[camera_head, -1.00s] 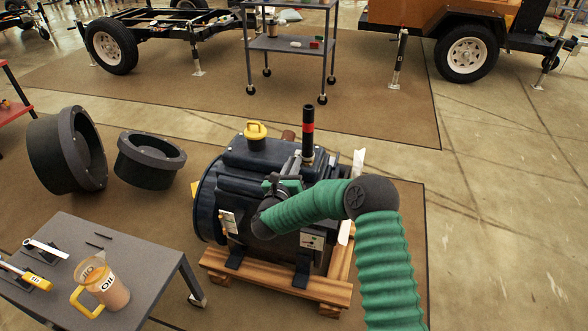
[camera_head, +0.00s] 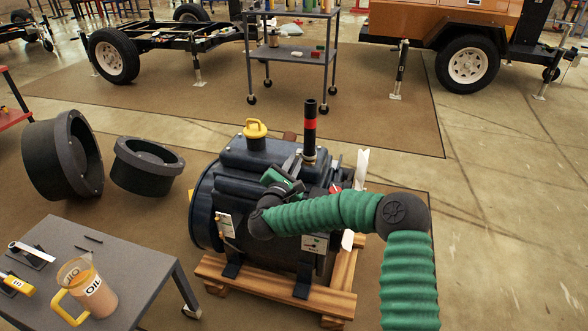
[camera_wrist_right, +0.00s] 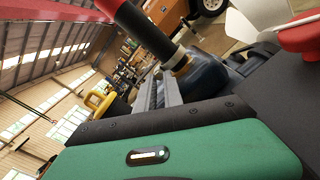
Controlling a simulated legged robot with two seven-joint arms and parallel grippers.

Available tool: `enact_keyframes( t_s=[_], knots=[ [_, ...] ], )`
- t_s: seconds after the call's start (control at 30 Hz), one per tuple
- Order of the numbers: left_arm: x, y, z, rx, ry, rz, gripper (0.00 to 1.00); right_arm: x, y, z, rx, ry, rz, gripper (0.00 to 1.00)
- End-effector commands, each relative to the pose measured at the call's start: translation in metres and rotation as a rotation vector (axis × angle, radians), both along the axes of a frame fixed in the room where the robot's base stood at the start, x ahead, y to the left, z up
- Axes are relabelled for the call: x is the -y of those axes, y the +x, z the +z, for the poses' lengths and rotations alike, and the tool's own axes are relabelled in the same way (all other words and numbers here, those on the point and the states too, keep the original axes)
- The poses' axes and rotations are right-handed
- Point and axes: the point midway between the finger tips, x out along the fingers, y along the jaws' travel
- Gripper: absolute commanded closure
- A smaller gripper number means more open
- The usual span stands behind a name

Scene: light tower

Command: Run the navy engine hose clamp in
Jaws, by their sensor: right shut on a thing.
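The navy engine (camera_head: 250,200) sits on a wooden pallet (camera_head: 270,293) in the head view. A black upright hose (camera_head: 309,130) with a red band rises from its top. A brass-coloured clamp (camera_head: 309,158) rings the hose's foot; it also shows in the wrist view (camera_wrist_right: 180,64). My right gripper (camera_head: 298,185), on its green arm, is over the engine just below the clamp. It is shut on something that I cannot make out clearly. A red part (camera_wrist_right: 300,32) shows at the wrist view's right edge. Clamp contact cannot be told. My left gripper is not in view.
A yellow-capped filler (camera_head: 256,130) stands on the engine, left of the hose. A grey table (camera_head: 130,260) with an oil jug (camera_head: 88,290) is at the front left. Two dark ring-shaped parts (camera_head: 65,155) lie behind it. A shelf cart (camera_head: 290,55) stands behind the engine.

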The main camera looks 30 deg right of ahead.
Motion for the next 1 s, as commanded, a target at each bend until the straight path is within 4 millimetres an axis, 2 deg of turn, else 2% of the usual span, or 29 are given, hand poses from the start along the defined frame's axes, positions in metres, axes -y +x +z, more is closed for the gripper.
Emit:
enact_keyframes(
  t_s=[0.03,0.3,0.83,0.87,0.9,1.0],
  knots=[
    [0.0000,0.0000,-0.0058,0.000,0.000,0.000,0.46,-0.0018,-0.0005,-0.0073,0.013,0.024,0.002,1.00],
    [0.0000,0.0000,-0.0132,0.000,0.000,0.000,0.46,-0.0009,-0.0008,-0.0060,0.089,0.090,-0.001,1.00],
    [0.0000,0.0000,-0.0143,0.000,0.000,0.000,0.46,0.0003,-0.0014,-0.0048,0.108,0.106,-0.004,1.00],
    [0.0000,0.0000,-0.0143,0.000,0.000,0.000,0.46,0.0003,-0.0015,-0.0049,0.108,0.106,-0.004,0.87],
    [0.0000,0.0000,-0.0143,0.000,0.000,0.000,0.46,0.0004,-0.0014,-0.0047,0.108,0.106,-0.004,0.82],
    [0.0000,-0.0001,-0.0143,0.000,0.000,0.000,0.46,0.0008,-0.0012,-0.0043,0.109,0.105,-0.005,0.79]
  ],
)
